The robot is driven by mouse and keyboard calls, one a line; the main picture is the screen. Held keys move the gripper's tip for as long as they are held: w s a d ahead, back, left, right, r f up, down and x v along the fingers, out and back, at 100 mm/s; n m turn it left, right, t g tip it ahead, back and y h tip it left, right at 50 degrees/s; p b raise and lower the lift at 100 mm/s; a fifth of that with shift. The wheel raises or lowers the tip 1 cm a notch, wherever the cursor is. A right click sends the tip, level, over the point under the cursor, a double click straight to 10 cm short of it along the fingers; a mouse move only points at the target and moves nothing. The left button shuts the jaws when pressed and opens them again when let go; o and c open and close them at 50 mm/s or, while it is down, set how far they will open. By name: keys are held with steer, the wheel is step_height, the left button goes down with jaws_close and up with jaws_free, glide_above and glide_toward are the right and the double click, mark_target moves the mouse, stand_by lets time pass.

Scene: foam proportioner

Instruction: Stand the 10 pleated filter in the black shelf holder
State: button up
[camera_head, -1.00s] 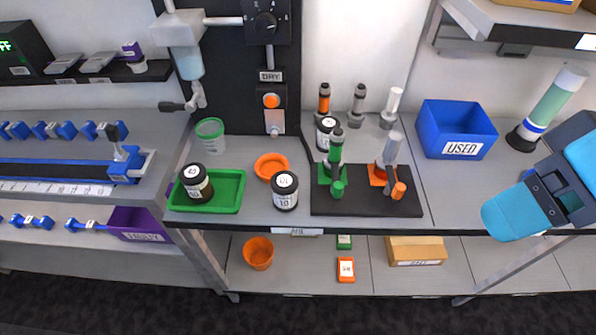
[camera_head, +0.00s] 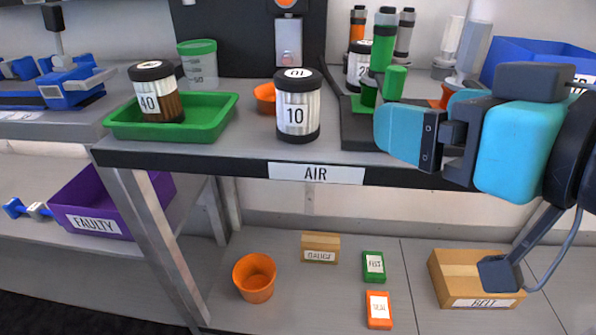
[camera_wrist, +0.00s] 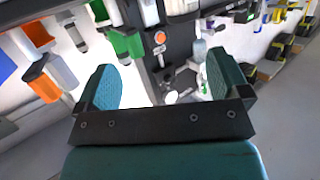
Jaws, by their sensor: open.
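The 10 filter (camera_head: 298,108), a white pleated cylinder with black ends, stands upright on the bench near its front edge, above the AIR label. My gripper (camera_head: 432,118) is to its right, open and empty, with teal fingers, in front of the black base (camera_head: 360,135). In the wrist view my gripper (camera_wrist: 162,85) shows its two fingers spread with nothing between them; the 10 filter cannot be made out there. I cannot identify a black shelf holder for certain in either view.
The 40 filter (camera_head: 157,92) stands in a green tray (camera_head: 215,122) at left. The 25 filter (camera_head: 358,65) stands behind the black base, near green fittings (camera_head: 383,45). An orange cup (camera_head: 255,278) and boxes (camera_head: 478,277) are on the lower shelf. A purple FAULTY bin (camera_head: 100,205) is left.

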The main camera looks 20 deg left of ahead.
step_height(320, 180, down, 4)
steer(key=s+a+r+y+b, duration=0.1)
steer(key=a+y+b, duration=0.1)
steer(key=b, duration=0.2)
steer(key=n+t+p, duration=0.1)
steer(key=p, duration=1.1)
glide_toward(312, 102)
steer(key=x, duration=0.3)
steer(key=shift+y, duration=0.4)
steer(key=p+x, duration=0.7)
steer(key=x, duration=0.2)
steer(key=shift+w+a+f, duration=0.15)
steer(key=shift+w+f, duration=0.05)
steer(key=shift+w, duration=0.05)
steer(key=shift+w+a+f, duration=0.15)
steer(key=shift+a+f, duration=0.05)
steer(key=shift+a, duration=0.05)
steer(key=shift+c, duration=0.2)
steer(key=c, duration=1.1)
